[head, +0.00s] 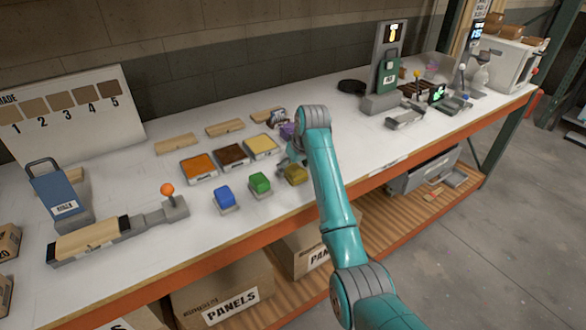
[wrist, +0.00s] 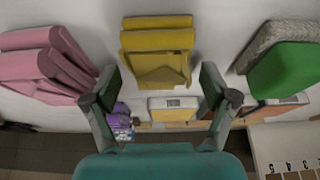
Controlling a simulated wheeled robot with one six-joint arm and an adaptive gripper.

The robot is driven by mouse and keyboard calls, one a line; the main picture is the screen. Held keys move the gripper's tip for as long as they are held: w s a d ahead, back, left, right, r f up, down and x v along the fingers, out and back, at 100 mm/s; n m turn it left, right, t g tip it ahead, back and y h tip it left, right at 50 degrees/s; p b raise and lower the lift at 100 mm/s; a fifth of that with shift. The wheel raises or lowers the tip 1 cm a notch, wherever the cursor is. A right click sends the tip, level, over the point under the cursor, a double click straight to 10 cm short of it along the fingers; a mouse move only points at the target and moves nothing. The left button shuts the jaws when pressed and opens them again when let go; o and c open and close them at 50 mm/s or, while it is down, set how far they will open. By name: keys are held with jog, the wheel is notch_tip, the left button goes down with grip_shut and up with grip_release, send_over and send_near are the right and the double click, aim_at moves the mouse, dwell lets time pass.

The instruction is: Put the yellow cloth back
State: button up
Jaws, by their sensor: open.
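The yellow cloth (wrist: 157,38) is a folded stack near the top middle of the wrist view. In the head view my gripper (head: 288,158) is partly hidden by my arm, beside the yellow cloth. Whether the fingers touch the cloth cannot be told.
Orange (head: 199,167), brown (head: 232,155) and yellow (head: 262,146) trays lie behind. A purple item (head: 287,131) is close by.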

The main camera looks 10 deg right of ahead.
jog(key=v, duration=1.1)
jog(key=shift+r, duration=0.2)
jog(key=shift+s, duration=0.2)
